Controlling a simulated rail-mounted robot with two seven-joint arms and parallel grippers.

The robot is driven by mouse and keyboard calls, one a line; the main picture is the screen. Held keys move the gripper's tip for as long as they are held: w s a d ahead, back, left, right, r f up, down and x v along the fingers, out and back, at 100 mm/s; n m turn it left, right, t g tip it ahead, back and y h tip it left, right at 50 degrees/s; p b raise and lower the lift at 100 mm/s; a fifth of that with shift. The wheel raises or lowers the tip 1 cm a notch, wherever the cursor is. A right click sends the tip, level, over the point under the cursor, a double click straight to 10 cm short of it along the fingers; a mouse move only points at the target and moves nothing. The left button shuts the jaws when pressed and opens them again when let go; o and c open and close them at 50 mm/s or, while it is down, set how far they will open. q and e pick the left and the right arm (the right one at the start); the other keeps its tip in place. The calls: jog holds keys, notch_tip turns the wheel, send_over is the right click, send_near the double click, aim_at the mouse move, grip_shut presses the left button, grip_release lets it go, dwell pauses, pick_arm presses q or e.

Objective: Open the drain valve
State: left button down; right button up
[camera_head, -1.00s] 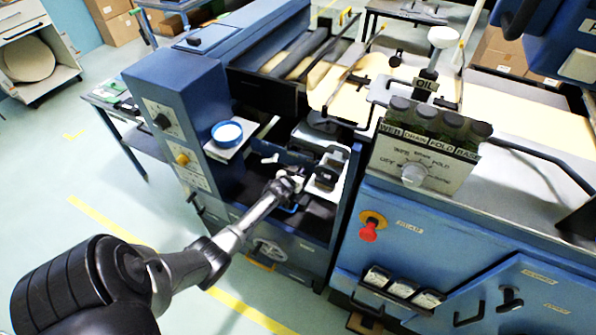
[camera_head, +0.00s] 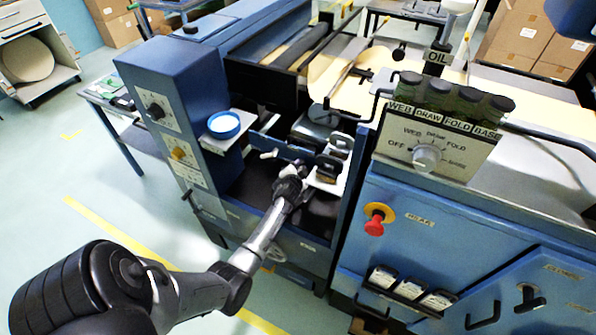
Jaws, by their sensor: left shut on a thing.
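My left gripper (camera_head: 297,168) reaches into the open bay between the blue control cabinet and the main machine. It is shut on a small part there, which looks like the drain valve handle, but the gripper's own body and wrist largely hide it. A small pale lever (camera_head: 268,154) shows just to the left of the fingertips. Two black-handled pieces (camera_head: 329,167) stand on a light plate just right of the gripper. My right gripper is not in view.
A white-and-blue round dish (camera_head: 224,124) sits on a cabinet shelf left of the bay. On the right are a selector dial (camera_head: 427,158) pointing near its marked labels, a red knob (camera_head: 375,224) and a row of dark-capped oilers (camera_head: 456,100).

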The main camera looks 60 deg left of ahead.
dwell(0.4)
pick_arm(q)
jog(key=c, duration=1.1)
grip_release()
jog(key=shift+d, duration=0.1)
jog(key=p+v, duration=0.2)
jog(key=v, duration=1.1)
jog(key=shift+s+d, duration=0.2)
jog(key=shift+d, duration=0.1)
jog(key=shift+r, duration=0.1)
